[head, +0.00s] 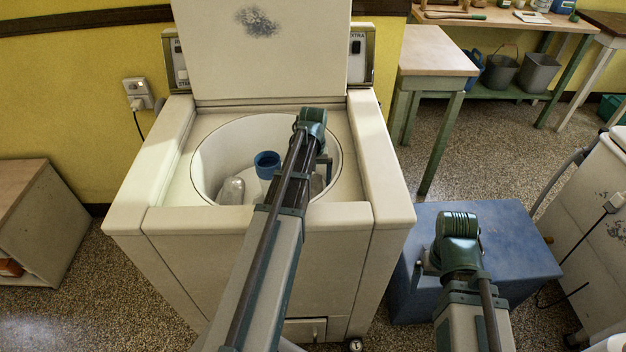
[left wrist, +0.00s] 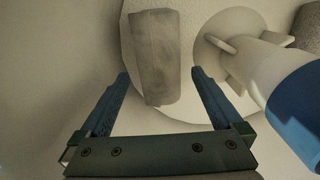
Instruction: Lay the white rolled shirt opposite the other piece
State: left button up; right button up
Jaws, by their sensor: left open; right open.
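A pale rolled piece of cloth (head: 232,190) lies in the washer tub (head: 215,150), left of the agitator with its blue cap (head: 267,160). A second pale roll (head: 317,184) shows partly behind my arm, right of the agitator. In the left wrist view a greyish-white roll (left wrist: 153,55) lies on the tub floor, just beyond and between my left gripper's fingertips (left wrist: 160,74). I cannot tell for sure which roll is the white shirt. My left gripper (head: 325,168) is open over the tub's right part, mostly hidden in the head view. My right gripper (head: 423,270) is open, outside the washer.
The washer's raised lid (head: 265,60) stands behind the tub. A blue box (head: 525,250) is on the floor under my right gripper. A small wooden table (head: 437,50) stands at the back right. In the left wrist view the agitator (left wrist: 255,70) is close on the right.

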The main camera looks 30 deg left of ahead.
aim_at(313, 190)
pick_arm(q)
notch_tip(313, 190, up, 11)
jog(key=p, duration=1)
jog(key=shift+f, duration=0.1)
notch_tip(313, 190, down, 13)
jog(key=b, duration=1.3)
jog(key=shift+r, duration=0.2)
notch_tip(313, 190, up, 13)
jog(key=p, duration=1.3)
notch_tip(313, 190, down, 14)
jog(key=b, duration=1.3)
jog(key=shift+b, duration=0.35)
notch_tip(313, 190, up, 10)
jog(key=p, duration=1)
jog(key=shift+r, duration=0.2)
